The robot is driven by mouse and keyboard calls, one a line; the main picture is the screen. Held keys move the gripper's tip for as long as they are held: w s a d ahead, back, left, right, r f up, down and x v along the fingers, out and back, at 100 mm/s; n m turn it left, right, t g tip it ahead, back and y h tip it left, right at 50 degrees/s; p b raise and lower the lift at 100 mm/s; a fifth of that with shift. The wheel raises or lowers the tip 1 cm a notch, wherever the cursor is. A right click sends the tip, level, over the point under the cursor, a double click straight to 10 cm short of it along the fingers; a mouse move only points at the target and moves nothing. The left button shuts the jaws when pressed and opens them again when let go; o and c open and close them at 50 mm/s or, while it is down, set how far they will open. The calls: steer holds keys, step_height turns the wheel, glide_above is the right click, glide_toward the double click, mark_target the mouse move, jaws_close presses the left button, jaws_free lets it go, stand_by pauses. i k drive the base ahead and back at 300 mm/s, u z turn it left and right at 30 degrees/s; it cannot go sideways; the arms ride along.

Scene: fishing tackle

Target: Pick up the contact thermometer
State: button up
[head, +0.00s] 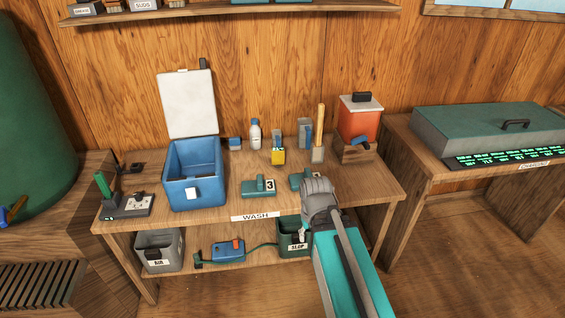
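I cannot pick out the contact thermometer for certain. A blue handheld device (228,252) with an orange-red patch and a dark green cord lies on the lower shelf of the wash bench; it may be the thermometer. A green block-like tool (258,187) marked 3 lies on the bench top, and a similar green tool (297,179) lies to its right, partly hidden by my gripper. My gripper (317,186) is over the bench's front edge, right of the WASH label. It is seen from behind, so its fingertips and anything between them are hidden.
A blue cooler (197,178) with its lid raised, an orange jug (359,121), a white bottle (255,134) and a wooden-handled brush (319,140) stand on the bench. A grey bin (160,250) and a SLOP bin (291,240) sit below. The bench's front right top is clear.

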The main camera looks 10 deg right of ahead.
mark_target(278, 154)
steer(key=u, duration=0.1)
steer(key=i, duration=0.95)
steer(key=z, duration=0.1)
